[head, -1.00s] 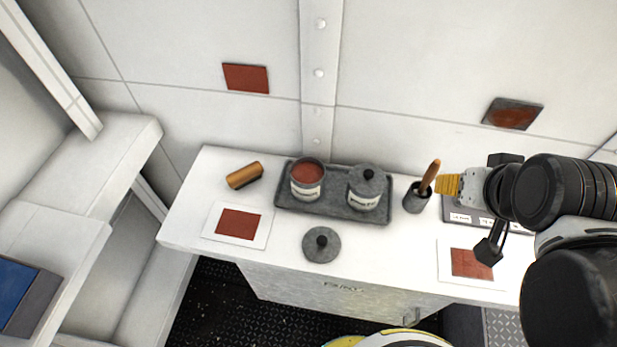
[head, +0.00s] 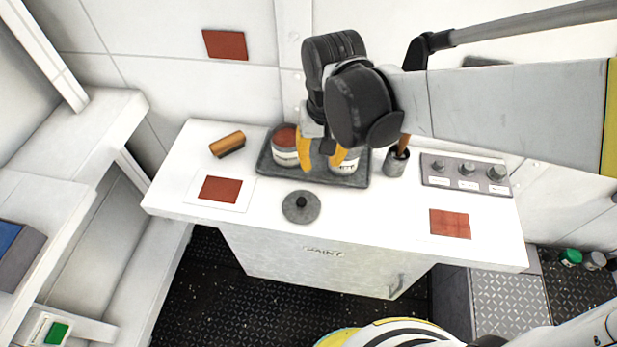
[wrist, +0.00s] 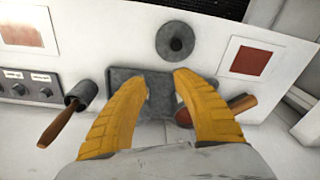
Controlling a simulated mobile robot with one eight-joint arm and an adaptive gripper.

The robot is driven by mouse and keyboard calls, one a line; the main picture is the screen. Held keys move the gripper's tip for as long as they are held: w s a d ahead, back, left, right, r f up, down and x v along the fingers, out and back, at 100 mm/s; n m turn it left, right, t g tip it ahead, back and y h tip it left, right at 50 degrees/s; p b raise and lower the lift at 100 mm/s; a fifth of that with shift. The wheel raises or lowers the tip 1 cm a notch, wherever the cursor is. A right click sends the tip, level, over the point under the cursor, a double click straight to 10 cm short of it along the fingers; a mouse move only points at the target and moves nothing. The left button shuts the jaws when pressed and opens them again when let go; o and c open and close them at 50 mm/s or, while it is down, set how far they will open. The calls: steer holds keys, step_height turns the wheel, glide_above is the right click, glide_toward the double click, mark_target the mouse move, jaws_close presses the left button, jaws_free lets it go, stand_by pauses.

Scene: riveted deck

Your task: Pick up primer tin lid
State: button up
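A round grey lid with a dark knob (head: 301,207) lies flat on the white counter, in front of the tray; it also shows in the wrist view (wrist: 176,41). An open tin of red paint (head: 286,150) stands on the dark tray (head: 338,181). A second tin (head: 347,163), lidded in the earlier view, stands to its right; my gripper now hides its top. The tin labels are too small to read surely. My gripper (head: 320,157) is open above the tray, yellow fingers apart, with nothing seen between them; they also show in the wrist view (wrist: 159,80).
A cup with a wooden-handled brush (head: 396,162) and a knobbed panel (head: 466,174) stand right of the tray. A brown-backed brush (head: 228,143) lies left. Red sample cards (head: 220,189) (head: 450,223) lie near the front edge. Bare counter surrounds the loose lid.

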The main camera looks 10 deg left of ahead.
steer(key=shift+n+g, duration=0.3)
steer(key=shift+g, duration=0.1)
steer(key=a+f, duration=0.1)
steer(key=s+a+f, duration=0.1)
steer(key=a+f, duration=0.2)
steer(key=shift+s, duration=0.4)
steer(key=b, duration=0.2)
glide_above(301, 201)
steer(key=f, duration=0.4)
steer(key=shift+w+d, duration=0.1)
steer(key=shift+w, duration=0.3)
steer(key=f+b, duration=0.1)
steer(key=f, duration=0.3)
steer(key=f+b, duration=0.1)
steer(key=f, duration=0.1)
steer(key=shift+s+f+b, duration=0.25)
steer(key=shift+s+b, duration=0.05)
steer(key=shift+b, duration=0.05)
steer(key=shift+r, duration=0.1)
jaws_close()
